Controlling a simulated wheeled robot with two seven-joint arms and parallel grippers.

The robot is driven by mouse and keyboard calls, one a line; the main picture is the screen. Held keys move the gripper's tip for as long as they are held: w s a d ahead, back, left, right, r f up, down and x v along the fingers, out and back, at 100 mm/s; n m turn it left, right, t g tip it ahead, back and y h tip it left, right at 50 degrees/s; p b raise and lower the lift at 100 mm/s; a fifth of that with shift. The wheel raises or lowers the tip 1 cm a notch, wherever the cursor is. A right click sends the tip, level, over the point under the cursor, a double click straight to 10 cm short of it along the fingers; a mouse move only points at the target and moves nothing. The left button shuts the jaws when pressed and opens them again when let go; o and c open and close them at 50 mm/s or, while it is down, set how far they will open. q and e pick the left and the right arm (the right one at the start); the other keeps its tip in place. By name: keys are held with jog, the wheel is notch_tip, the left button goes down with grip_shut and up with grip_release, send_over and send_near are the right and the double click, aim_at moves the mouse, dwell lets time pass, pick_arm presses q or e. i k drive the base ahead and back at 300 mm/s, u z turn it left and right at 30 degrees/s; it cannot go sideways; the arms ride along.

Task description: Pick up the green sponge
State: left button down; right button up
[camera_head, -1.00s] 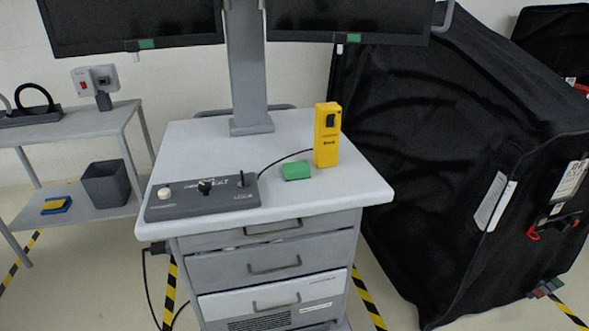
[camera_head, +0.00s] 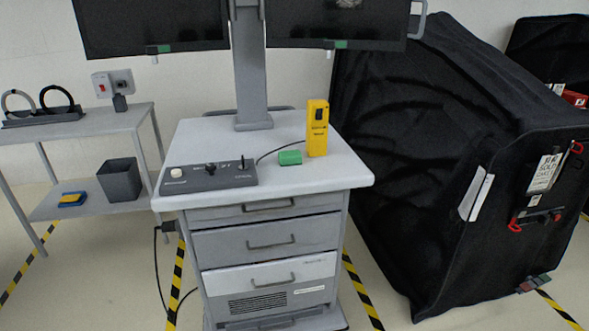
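The green sponge (camera_head: 290,158) is a small block lying on the grey top of the drawer cart (camera_head: 270,183). It sits just left of an upright yellow device (camera_head: 317,130) and right of a dark control panel (camera_head: 208,177). A thin black cable curves from the panel area behind the sponge. Neither of my grippers shows in the view.
A monitor post (camera_head: 250,85) with two screens rises at the cart's back. A grey shelf table (camera_head: 95,121) with a dark bin (camera_head: 120,180) stands left. A large black-covered cart (camera_head: 420,170) stands close on the right. Striped tape marks the floor.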

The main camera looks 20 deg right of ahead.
aim_at(287, 157)
jog(key=u, duration=0.9)
jog(key=i, duration=0.55)
jog(key=z, duration=1.25)
